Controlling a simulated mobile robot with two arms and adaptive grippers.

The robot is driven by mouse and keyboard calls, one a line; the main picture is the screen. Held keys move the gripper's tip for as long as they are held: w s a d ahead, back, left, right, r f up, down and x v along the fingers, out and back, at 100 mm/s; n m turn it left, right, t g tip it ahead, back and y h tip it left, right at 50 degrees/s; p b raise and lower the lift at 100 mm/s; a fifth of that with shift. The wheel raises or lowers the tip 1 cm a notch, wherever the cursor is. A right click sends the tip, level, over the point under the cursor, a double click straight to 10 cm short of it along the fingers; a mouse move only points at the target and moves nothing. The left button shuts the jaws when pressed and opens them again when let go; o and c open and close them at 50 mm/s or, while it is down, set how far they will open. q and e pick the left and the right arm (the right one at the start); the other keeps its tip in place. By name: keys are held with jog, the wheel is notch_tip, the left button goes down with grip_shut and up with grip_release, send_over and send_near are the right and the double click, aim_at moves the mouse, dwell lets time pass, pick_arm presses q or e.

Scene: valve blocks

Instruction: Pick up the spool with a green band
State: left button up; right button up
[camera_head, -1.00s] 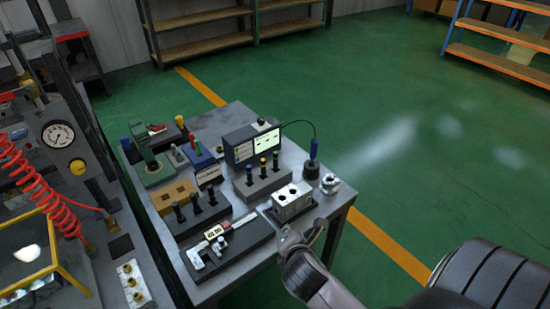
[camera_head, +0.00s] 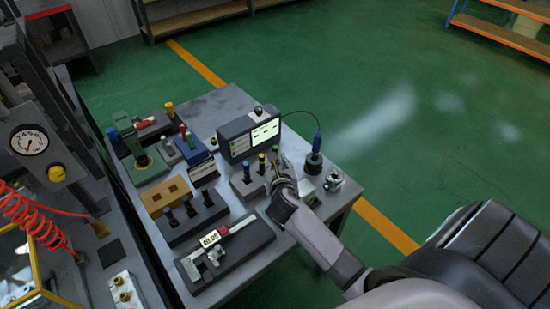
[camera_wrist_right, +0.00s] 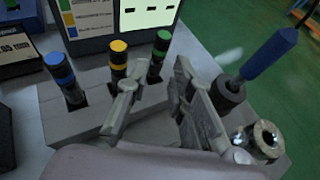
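The green-banded spool (camera_wrist_right: 158,56) stands upright in a grey block (camera_wrist_right: 70,128), at the right end of a row with a yellow-banded spool (camera_wrist_right: 118,58) and a blue-banded spool (camera_wrist_right: 64,78). In the head view the green-banded spool (camera_head: 275,155) is partly hidden by my right gripper (camera_head: 276,172). In the right wrist view my right gripper (camera_wrist_right: 157,82) is open, its fingers spread with nothing held between them. The green-banded spool appears just beyond the gap between the fingertips. My left gripper is out of view.
A display box (camera_head: 250,135) stands close behind the spool block. A black holder with a blue-handled tool (camera_wrist_right: 270,53) and a metal fitting (camera_wrist_right: 258,139) stand to the right. A caliper (camera_head: 215,245) lies on a dark tray at the front.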

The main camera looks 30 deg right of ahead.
jog(key=shift+x, duration=0.95)
jog(key=x, duration=0.4)
jog(key=shift+w+r+p, duration=0.15)
jog(key=shift+w+p, duration=0.05)
jog(key=shift+p, duration=0.1)
jog(key=shift+w+d, duration=0.2)
jog(key=shift+w, duration=0.1)
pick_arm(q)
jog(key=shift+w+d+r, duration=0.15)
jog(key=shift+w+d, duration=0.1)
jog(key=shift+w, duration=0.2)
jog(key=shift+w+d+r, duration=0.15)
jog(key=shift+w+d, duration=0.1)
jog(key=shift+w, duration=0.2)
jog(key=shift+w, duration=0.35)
pick_arm(e)
grip_shut()
